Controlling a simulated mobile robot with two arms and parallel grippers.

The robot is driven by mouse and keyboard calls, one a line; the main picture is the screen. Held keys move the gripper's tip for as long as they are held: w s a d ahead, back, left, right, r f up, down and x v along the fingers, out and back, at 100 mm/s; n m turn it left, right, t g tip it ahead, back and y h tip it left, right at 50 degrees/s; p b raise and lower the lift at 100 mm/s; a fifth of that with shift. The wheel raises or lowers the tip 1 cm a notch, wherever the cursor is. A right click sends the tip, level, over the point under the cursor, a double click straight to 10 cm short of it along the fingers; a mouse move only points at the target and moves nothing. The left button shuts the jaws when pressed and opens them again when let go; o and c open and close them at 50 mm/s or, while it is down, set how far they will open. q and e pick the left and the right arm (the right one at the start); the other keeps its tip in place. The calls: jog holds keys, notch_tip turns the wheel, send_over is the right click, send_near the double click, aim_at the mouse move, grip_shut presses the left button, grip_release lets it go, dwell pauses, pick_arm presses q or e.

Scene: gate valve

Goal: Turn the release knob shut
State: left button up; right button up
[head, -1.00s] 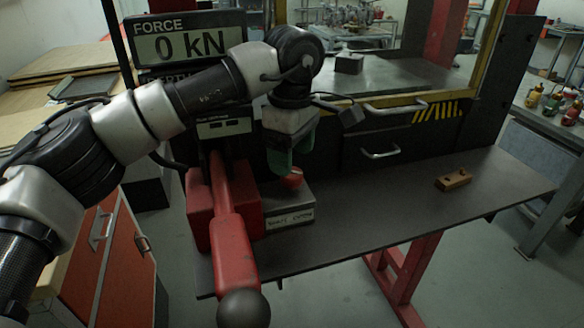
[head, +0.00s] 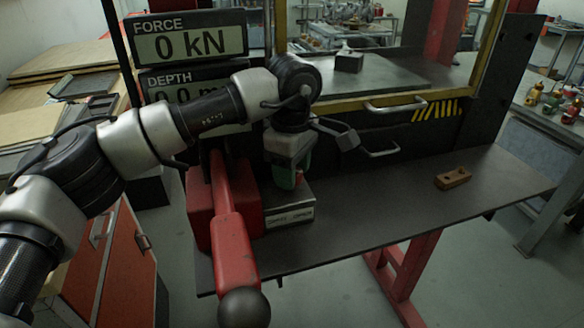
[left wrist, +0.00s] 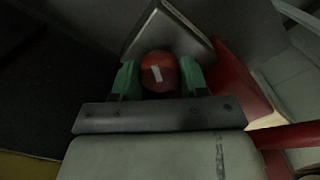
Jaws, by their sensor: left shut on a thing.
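The release knob (left wrist: 159,71) is round and red with a pale mark on its face. It sits on a grey box-shaped block (head: 290,215) with a label on its front, on the dark shelf. My left gripper (head: 287,182) points down over this block, its green fingers around the knob. In the left wrist view the gripper (left wrist: 159,78) has one green finger on each side of the knob, closed on it. In the head view the fingers mostly hide the knob. My right gripper is in neither view.
A red lever (head: 231,225) with a dark ball end stands close left of the block, rising from a red housing (head: 200,215). A brown block (head: 453,178) lies on the shelf (head: 370,208) at the right. The middle of the shelf is clear. The display (head: 190,40) reads 0 kN.

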pick_arm(q)
jog(key=shift+m, duration=0.4)
jog(key=m, duration=0.4)
jog(key=shift+r+m, duration=0.1)
jog(key=shift+m, duration=0.3)
jog(key=m, duration=0.4)
jog(key=shift+m, duration=0.3)
jog(key=o, duration=0.9)
jog(key=shift+o, duration=0.2)
notch_tip(320, 180, up, 11)
jog(key=shift+b, duration=0.4)
jog(key=shift+f, duration=0.2)
